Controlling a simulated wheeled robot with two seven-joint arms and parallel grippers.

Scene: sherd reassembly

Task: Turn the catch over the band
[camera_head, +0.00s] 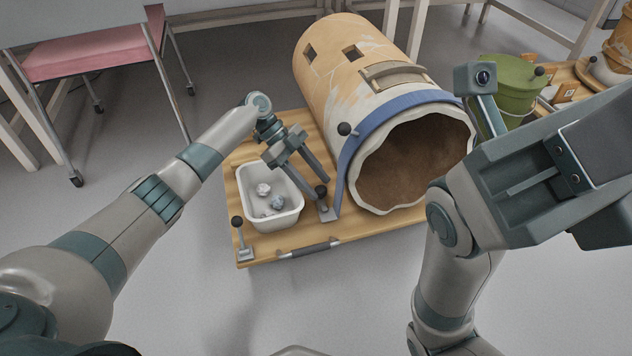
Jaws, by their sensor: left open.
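A large tan-and-white clay cylinder (335,62) lies on its side on a wooden board, its jagged open mouth facing me. A blue band (408,101) arches over it near the mouth and runs down its left side to the board. A black knob (344,128) stands at the band's left side. A catch with a black knob (321,190) and grey base plate (328,213) sits by the band's lower left end. My left gripper (316,187) is open, its fingers pointing down around or just above this knob; contact is unclear. My right gripper's fingers are out of view.
A white tray (242,186) with several small lumps stands left of the catch. Another knobbed fitting (238,222) and a dark handle (309,249) are at the board's front edge (375,229). A green bucket (512,82) stands right. My right arm blocks the right foreground.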

